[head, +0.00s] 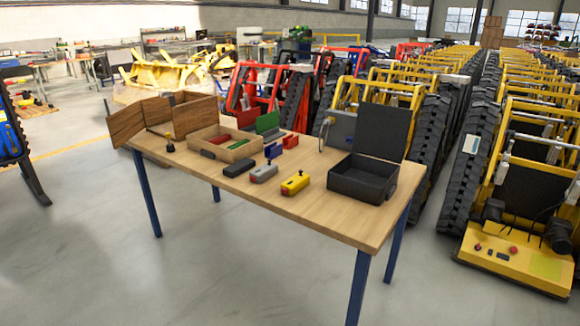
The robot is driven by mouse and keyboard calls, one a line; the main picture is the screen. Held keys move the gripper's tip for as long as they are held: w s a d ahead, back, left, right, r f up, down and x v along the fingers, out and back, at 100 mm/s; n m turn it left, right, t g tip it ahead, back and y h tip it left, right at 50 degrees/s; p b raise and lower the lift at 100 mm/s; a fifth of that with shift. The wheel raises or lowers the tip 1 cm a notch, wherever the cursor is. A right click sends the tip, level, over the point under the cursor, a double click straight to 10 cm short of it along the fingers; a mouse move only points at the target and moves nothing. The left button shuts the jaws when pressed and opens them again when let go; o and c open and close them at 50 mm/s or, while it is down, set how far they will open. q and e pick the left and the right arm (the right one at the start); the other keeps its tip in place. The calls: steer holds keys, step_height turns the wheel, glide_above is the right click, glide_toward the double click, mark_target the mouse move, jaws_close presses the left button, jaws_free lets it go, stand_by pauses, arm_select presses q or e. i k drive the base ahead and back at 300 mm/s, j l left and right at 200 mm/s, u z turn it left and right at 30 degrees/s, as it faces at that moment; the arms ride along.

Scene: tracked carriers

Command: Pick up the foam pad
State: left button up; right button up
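No object is clearly recognisable as the foam pad at this distance. A dark, flat-topped block (238,168) lies on the wooden table (330,222), left of a grey block (264,174) and a yellow block (295,183). I cannot tell whether the dark block is foam. Another small dark piece (208,154) is at the front of a shallow wooden tray (240,153) holding red and green pieces. Neither of my grippers is in view.
A wooden cabinet (194,117) with its door open stands at the table's left end. An open black box (360,179) with raised lid stands at the right. Small blue and red items lie mid-table. The front right tabletop is clear. Yellow tracked carriers (515,255) stand close on the right.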

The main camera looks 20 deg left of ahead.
mark_target(237, 169)
steer(key=i+j+z, duration=0.1)
steer(key=j+z, duration=0.35)
steer(key=i+j+z, duration=0.1)
steer(key=j+z, duration=0.15)
steer(key=z, duration=0.2)
steer(key=j+z, duration=0.4)
steer(key=j, duration=0.45)
steer(key=j+z, duration=0.15)
steer(key=j, duration=0.3)
steer(key=k+j+z, duration=0.1)
steer(key=j, duration=0.35)
steer(key=k+j, duration=0.1)
steer(key=j, duration=0.35)
steer(key=k+j, duration=0.1)
steer(key=j, duration=0.35)
steer(key=k+j, duration=0.1)
steer(key=j, duration=0.35)
steer(key=j+z, duration=0.1)
steer(key=j, duration=0.35)
steer(key=k, duration=0.05)
